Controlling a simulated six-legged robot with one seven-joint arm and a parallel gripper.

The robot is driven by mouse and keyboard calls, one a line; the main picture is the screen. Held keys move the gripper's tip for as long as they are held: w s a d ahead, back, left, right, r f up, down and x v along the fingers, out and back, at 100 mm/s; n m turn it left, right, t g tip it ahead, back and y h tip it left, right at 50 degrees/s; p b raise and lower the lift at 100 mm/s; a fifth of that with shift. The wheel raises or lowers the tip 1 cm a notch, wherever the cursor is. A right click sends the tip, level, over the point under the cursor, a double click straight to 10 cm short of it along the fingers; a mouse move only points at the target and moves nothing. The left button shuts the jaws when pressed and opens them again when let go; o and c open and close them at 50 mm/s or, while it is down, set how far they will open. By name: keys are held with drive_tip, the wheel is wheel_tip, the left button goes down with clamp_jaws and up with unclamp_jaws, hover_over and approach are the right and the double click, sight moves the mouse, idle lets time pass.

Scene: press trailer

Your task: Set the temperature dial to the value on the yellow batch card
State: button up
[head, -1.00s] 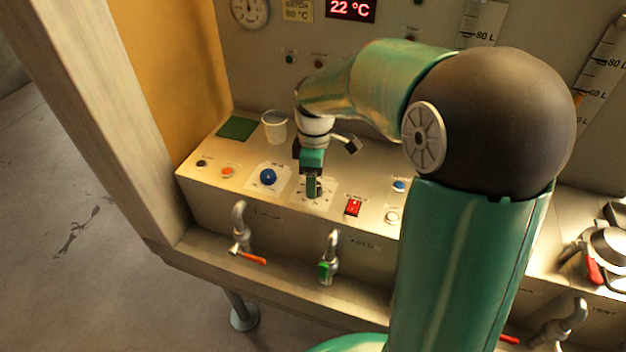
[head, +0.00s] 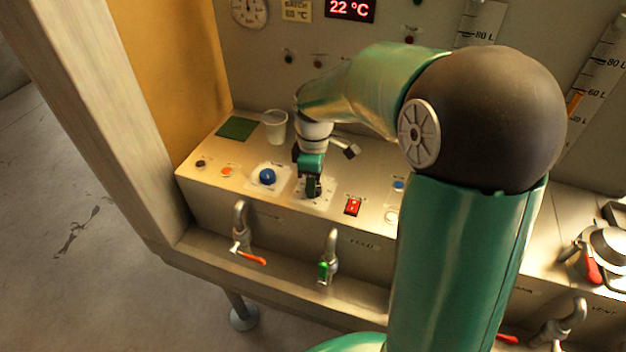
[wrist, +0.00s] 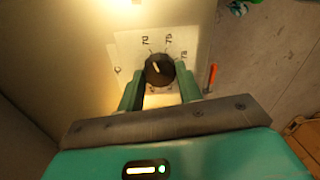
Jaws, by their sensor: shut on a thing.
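The temperature dial (wrist: 158,69) is a round black knob with a pale pointer mark, on a white scale plate (wrist: 127,50). In the wrist view the mark points up and slightly left; the scale figures are too small to read surely. My gripper (wrist: 160,82) has its green fingers on both sides of the knob, shut on it. In the head view my gripper (head: 312,188) stands over the plate and hides the dial. The yellow batch card (head: 297,10) is on the back wall; its number looks like 80 °C but is blurred.
A red display (head: 350,9) reads 22 °C. A blue knob (head: 267,176) sits left of my gripper and a red switch (head: 353,206) to its right. A cup (head: 275,126) stands behind. Taps (head: 328,257) line the panel's front below.

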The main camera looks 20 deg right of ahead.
drive_tip(key=m, duration=0.6)
drive_tip(key=shift+m, duration=0.4)
drive_tip(key=m, duration=0.6)
drive_tip(key=shift+d+t, duration=0.1)
drive_tip(key=shift+t, duration=0.3)
drive_tip(key=m, duration=0.6)
drive_tip(key=shift+s+m, duration=0.1)
drive_tip(key=shift+m, duration=0.2)
drive_tip(key=m, duration=0.6)
drive_tip(key=shift+m+t, duration=0.4)
drive_tip(key=o, duration=1)
drive_tip(key=shift+s, duration=0.1)
